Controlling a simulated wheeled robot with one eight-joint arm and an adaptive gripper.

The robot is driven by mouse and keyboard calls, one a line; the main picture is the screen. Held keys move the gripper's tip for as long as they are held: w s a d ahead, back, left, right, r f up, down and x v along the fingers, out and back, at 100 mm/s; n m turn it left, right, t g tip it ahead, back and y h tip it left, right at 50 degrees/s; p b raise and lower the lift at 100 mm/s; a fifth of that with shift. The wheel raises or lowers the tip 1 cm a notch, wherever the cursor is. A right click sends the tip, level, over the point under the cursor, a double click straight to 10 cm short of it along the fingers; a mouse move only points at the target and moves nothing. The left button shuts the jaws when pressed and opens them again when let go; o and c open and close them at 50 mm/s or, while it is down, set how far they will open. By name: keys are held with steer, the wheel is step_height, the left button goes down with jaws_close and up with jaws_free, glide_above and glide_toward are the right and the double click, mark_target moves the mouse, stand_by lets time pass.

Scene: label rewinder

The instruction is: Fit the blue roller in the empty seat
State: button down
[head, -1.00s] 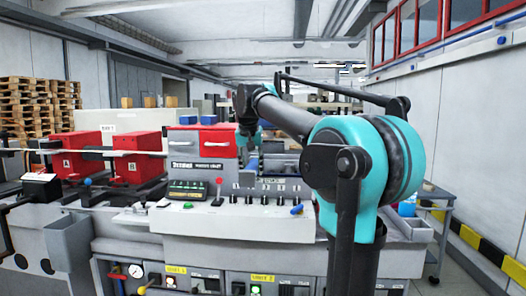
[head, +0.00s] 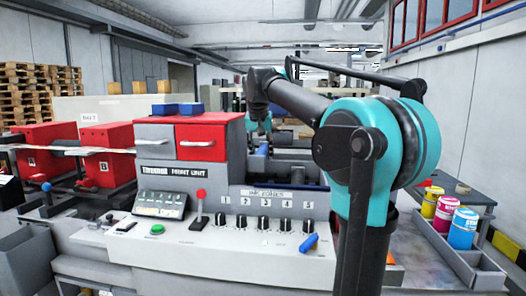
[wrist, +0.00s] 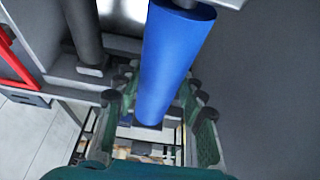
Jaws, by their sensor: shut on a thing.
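The blue roller (wrist: 175,60) is a smooth cylinder that runs from the top to the middle of the wrist view. My gripper (wrist: 156,100) has a green-and-grey finger on each side of it and is shut on it. In the head view, a small part of the blue roller (head: 263,149) shows below my gripper (head: 261,128), behind the control panel. A thin grey shaft end (wrist: 187,3) shows at the roller's upper end. I cannot make out the empty seat in either view.
A dark roller (wrist: 83,30) stands left of the blue one, by a grey block (wrist: 95,70). In the head view, the control panel (head: 215,225) has knobs and a red-topped lever (head: 200,205). Colored tubs (head: 445,215) sit at right.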

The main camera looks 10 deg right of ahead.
step_height(320, 180, down, 9)
stand_by(1.0)
steer(key=shift+f, duration=0.2)
stand_by(0.6)
steer(key=c, duration=0.8)
jaws_free()
steer(key=shift+c, duration=0.2)
steer(key=shift+s, duration=0.1)
